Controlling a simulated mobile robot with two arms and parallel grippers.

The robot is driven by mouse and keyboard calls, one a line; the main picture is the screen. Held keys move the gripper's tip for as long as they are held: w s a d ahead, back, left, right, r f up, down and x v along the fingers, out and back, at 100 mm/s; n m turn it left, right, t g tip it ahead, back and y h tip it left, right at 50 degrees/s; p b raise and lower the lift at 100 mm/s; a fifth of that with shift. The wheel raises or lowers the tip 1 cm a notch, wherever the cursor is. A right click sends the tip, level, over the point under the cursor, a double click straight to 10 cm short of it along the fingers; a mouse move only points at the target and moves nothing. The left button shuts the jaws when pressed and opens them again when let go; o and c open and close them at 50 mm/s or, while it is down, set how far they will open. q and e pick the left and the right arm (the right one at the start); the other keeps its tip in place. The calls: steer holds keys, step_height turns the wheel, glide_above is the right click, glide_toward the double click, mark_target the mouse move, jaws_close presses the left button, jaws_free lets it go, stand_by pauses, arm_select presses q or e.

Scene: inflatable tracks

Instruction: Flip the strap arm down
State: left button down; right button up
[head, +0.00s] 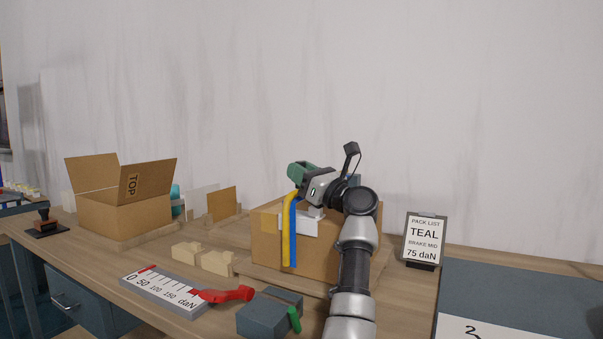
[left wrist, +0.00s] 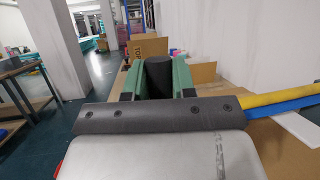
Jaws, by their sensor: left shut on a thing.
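My left gripper (head: 303,172) is above the left part of the closed cardboard box (head: 330,262). In the left wrist view its green fingers (left wrist: 156,85) are shut on a dark upright cylinder (left wrist: 159,72). A yellow strap (head: 288,235) and a blue strap (head: 294,240) run down the box's front just below the gripper. In the left wrist view the yellow strap (left wrist: 270,99) and blue strap (left wrist: 285,107) come in from the right. I cannot tell which part is the strap arm; the gripper and my forearm hide part of the box top. My right gripper is not in view.
A scale (head: 165,291) with a red lever (head: 228,294) and a dark block (head: 268,315) with a green handle lie in front. An open carton (head: 105,214) stands at left. The TEAL pack list sign (head: 424,239) stands at right, beside a dark mat (head: 520,295).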

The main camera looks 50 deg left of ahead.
arm_select(q)
steer(key=shift+f, duration=0.55)
steer(key=c, duration=0.9)
jaws_free()
steer(key=shift+c, duration=0.2)
steer(key=shift+r, duration=0.2)
steer(key=shift+b+v, duration=0.35)
steer(key=shift+v, duration=5.75)
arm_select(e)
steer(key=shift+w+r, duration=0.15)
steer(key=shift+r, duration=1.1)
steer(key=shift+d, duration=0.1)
